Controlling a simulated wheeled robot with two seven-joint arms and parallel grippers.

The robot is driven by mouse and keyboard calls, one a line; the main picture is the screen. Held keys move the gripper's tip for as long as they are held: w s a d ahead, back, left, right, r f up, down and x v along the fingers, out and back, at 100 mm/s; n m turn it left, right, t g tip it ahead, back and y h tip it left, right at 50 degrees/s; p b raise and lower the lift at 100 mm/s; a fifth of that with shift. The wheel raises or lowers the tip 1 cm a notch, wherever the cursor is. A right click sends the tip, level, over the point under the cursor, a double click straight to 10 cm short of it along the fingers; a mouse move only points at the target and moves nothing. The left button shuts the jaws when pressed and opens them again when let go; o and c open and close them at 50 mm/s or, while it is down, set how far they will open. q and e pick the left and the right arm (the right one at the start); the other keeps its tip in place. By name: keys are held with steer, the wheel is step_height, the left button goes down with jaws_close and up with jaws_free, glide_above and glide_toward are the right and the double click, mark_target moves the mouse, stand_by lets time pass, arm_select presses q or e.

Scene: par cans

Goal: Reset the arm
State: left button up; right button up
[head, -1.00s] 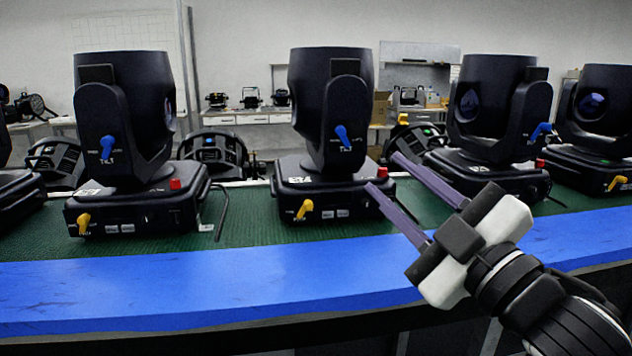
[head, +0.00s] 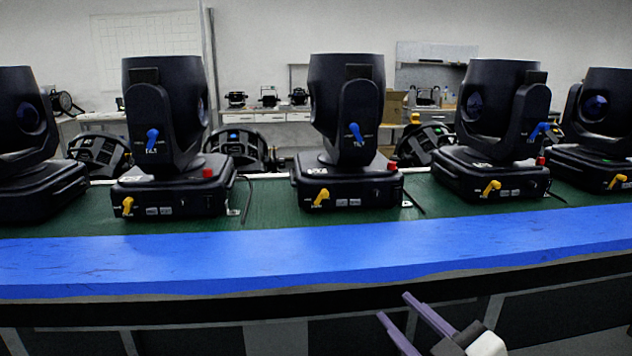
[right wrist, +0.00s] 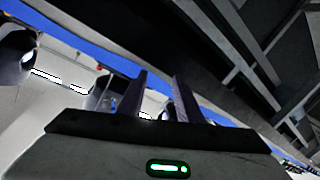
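My right gripper (head: 398,312) is at the bottom of the head view, below and in front of the blue table edge. Its two purple fingers are apart with nothing between them. In the right wrist view its fingers (right wrist: 160,82) also stand apart and empty. My left gripper is not in view. Several black par cans stand in a row on the green mat, such as the middle one (head: 345,130) and the one left of it (head: 165,125). The right gripper touches none of them.
The blue table edge (head: 300,255) runs across the front of the green mat (head: 265,215). Dark framing (head: 200,338) lies below it. Several more lights and a bench (head: 290,112) stand behind the row. A black cable (head: 413,203) lies beside the middle par can.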

steer(key=s+f+m+g+h, duration=0.1)
steer(key=s+f+m+g, duration=0.1)
steer(key=s+f, duration=0.6)
steer(key=s+d+f+m+g+h+p, duration=0.1)
steer(key=s+f+m+g, duration=0.1)
steer(key=s+f, duration=0.5)
steer(key=s+f+m+g, duration=0.3)
steer(key=s+f, duration=0.5)
steer(key=f, duration=0.9)
steer(key=shift+s+d+h, duration=0.35)
steer(key=shift+h, duration=0.05)
steer(key=shift+d, duration=0.1)
